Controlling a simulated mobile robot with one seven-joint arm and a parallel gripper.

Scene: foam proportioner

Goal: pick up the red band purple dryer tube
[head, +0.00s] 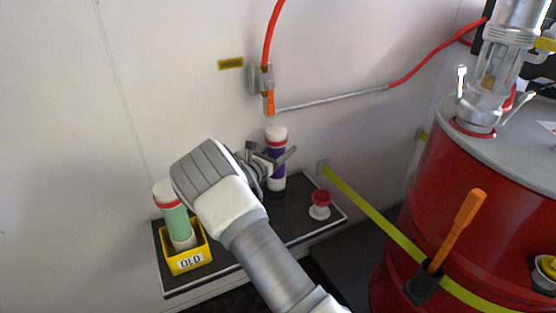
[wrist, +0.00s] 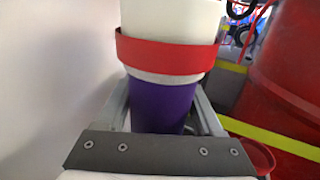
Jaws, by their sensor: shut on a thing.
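The purple dryer tube (head: 278,169) with a red band and white ends stands upright on the dark shelf (head: 293,227) by the wall. My gripper (head: 271,160) comes at it from the front left and is shut on it around the purple part. In the wrist view the tube (wrist: 161,104) fills the middle between the two fingers, with its red band (wrist: 168,56) and white top above them. The fingertips are hidden behind the tube there. Its white lower end appears at the shelf surface; whether it touches cannot be told.
A green tube (head: 176,219) with a red band leans in a yellow bin marked OLD (head: 188,262) at left. A red-and-white cap (head: 320,204) sits on the shelf at right. An orange-tipped hose fitting (head: 269,100) hangs above the tube. A red drum (head: 455,210) with a yellow strap stands right.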

